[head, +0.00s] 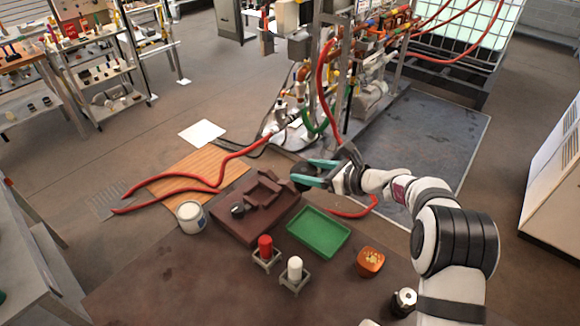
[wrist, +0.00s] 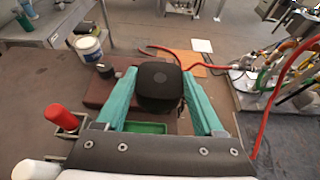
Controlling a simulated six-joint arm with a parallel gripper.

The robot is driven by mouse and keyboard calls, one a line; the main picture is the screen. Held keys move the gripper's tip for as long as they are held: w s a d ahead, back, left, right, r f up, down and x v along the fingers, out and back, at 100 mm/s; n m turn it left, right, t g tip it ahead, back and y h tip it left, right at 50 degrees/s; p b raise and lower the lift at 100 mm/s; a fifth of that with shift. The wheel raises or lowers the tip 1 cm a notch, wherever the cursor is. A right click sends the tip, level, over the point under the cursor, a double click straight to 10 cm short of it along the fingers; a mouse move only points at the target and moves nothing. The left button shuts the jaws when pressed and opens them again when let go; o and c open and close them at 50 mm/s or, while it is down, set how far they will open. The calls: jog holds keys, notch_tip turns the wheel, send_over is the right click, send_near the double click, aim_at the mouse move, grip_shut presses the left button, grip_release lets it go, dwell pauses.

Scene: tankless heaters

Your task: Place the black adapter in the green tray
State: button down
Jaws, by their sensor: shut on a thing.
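My gripper (head: 312,172) is shut on the black adapter (wrist: 158,84), a dark rounded block held between its two teal fingers (wrist: 160,95). In the head view the adapter (head: 302,177) shows only partly between the fingers. It is held up above the brown board's far right side. The green tray (head: 318,232) lies on the brown table, nearer the camera than the gripper, and looks empty. In the wrist view a strip of the tray (wrist: 146,128) shows below the adapter; the rest is hidden by the gripper.
A brown board (head: 254,226) with a raised holder and a small dark knob (head: 237,211) lies left of the tray. Red (head: 265,246) and white (head: 295,268) cylinders stand in holders in front. An orange block (head: 370,261) sits right; a white bucket (head: 190,217) stands left.

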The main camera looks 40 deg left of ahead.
jog(key=d+f, duration=0.2)
jog(key=f, duration=0.1)
jog(key=s+d+f, duration=0.1)
jog(key=d+f, duration=0.2)
jog(key=s+d+f, duration=0.1)
jog(key=d+f, duration=0.1)
jog(key=f, duration=0.2)
jog(key=shift+s+d+f, duration=0.1)
jog(key=shift+s+d, duration=0.05)
jog(key=shift+f, duration=0.55)
jog(key=shift+f, duration=0.55)
grip_release()
jog(key=v, duration=1.5)
jog(key=shift+d, duration=0.4)
jog(key=s+d+r+n+g+h, duration=0.1)
jog(key=s+d+r+n+h, duration=0.2)
jog(key=s+r, duration=0.35)
jog(key=s+d+r+n+g+h, duration=0.1)
jog(key=s+d+r+n+h, duration=0.2)
jog(key=s+r, duration=0.4)
jog(key=s+d+n+t+h, duration=0.1)
jog(key=s+d+n+h, duration=0.4)
jog(key=s+d, duration=0.6)
jog(key=s+f+n, duration=0.1)
jog(key=s, duration=0.2)
jog(key=shift+s+t, duration=0.25)
jog(key=shift+t, duration=0.05)
